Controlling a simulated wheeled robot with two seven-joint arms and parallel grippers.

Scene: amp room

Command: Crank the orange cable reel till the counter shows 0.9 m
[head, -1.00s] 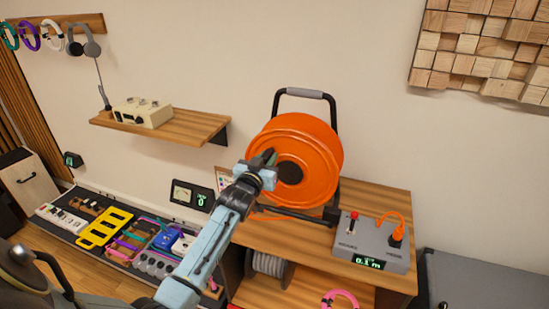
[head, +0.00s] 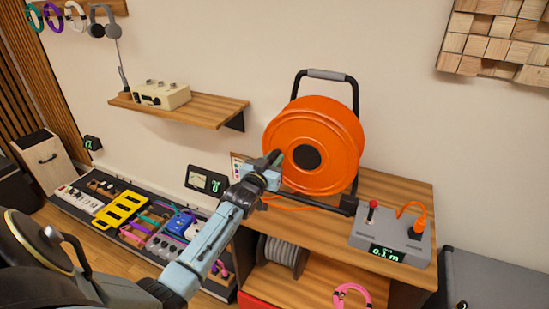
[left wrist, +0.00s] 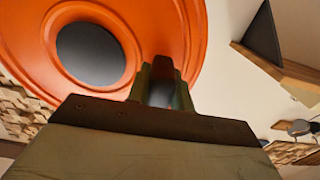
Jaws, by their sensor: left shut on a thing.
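The orange cable reel (head: 332,124) stands upright in a black frame on a wooden cabinet, and its face with a dark hub also fills much of the left wrist view (left wrist: 150,25). My left gripper (head: 274,160) is at the lower left of the reel's face, shut on the crank handle, which is mostly hidden between the fingers. The fingers also show in the left wrist view (left wrist: 162,88), against the orange disc. The counter (head: 386,254) on the front of a grey box reads 0.1 m. My right gripper is not in view.
The grey box (head: 362,235) has a red-topped lever (head: 372,209) and an orange cable plugged in. A grey spool (head: 283,254) and a pink ring (head: 352,292) sit on the shelf below. A wall shelf (head: 190,108) with a cream device is at left, above a pedal board.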

